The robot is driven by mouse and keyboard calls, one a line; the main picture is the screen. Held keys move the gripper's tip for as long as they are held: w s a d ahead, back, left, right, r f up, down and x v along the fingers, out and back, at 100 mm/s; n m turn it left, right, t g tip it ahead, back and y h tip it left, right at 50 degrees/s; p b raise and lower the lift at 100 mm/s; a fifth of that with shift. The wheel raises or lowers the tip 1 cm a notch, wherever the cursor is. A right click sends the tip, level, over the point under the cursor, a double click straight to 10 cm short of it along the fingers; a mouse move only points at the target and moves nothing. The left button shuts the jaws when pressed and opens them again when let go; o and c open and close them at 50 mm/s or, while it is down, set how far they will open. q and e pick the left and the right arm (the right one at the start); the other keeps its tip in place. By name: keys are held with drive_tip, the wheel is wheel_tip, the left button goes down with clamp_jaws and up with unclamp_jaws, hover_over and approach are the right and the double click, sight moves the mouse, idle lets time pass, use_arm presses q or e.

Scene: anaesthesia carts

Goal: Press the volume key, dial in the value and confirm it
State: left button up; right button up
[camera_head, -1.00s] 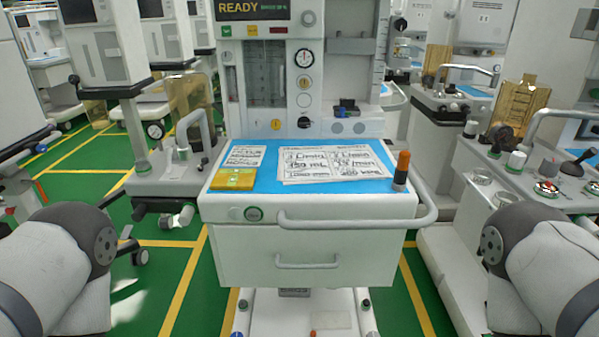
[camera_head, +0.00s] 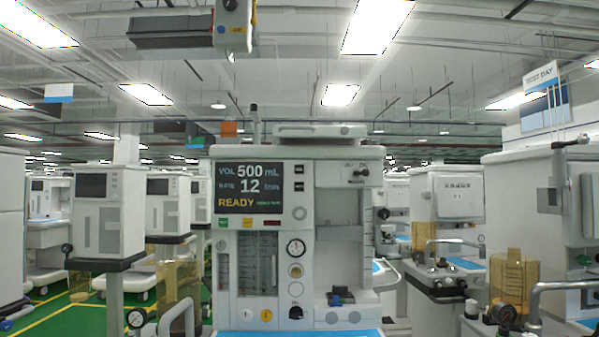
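The anaesthesia cart stands upright in the middle. Its dark display (camera_head: 249,204) reads VOL 500 mL, then 12 on a second line, with READY in yellow below. A round pale knob (camera_head: 299,213) sits right of the display's lower corner, below two small dark keys (camera_head: 299,187). Neither of my grippers is in view.
A round gauge (camera_head: 296,248) and flow tubes (camera_head: 257,262) are on the cart's front. A blue-topped work surface (camera_head: 300,333) just shows at the bottom edge. Other carts stand left and right. A grey box (camera_head: 234,25) hangs overhead.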

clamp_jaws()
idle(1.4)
